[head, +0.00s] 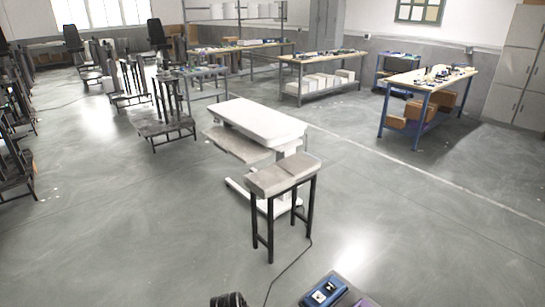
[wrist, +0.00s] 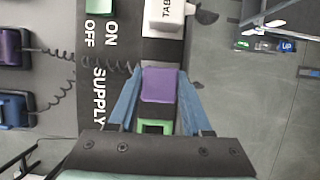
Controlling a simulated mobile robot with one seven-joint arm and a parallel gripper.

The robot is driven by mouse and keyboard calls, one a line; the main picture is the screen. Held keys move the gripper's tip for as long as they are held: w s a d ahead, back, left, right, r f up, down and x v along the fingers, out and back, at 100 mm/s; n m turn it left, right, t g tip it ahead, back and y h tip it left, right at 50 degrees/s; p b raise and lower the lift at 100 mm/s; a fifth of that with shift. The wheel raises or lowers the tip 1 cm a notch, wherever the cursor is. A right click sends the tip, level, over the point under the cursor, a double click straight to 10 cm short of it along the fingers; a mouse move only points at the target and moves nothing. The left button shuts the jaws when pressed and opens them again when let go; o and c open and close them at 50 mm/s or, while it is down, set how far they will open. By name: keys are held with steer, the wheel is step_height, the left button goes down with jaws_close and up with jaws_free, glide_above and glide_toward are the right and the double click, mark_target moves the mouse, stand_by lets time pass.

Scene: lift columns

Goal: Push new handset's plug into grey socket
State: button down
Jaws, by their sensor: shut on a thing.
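In the wrist view my gripper (wrist: 160,85) has its two blue fingers closed on the sides of a purple plug (wrist: 159,86). A dark coiled cord (wrist: 90,62) runs from the plug's side towards the purple handset (wrist: 10,47) at the left edge. I cannot tell whether plug and patch touch. A green part (wrist: 154,127) shows between the fingers nearer the wrist. The blue handset (wrist: 13,110) lies below the purple one.
The dark panel (wrist: 95,72) carries ON, OFF and SUPPLY lettering and a green switch (wrist: 99,6). A white plug marked TAB (wrist: 166,15) stands beyond the purple plug.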

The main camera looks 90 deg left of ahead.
steer(key=shift+f, duration=0.1)
steer(key=shift+c, duration=1.3)
jaws_free()
steer(key=shift+o, duration=0.2)
steer(key=shift+o, duration=0.9)
steer(key=shift+r+p, duration=3.55)
steer(key=shift+p, duration=0.05)
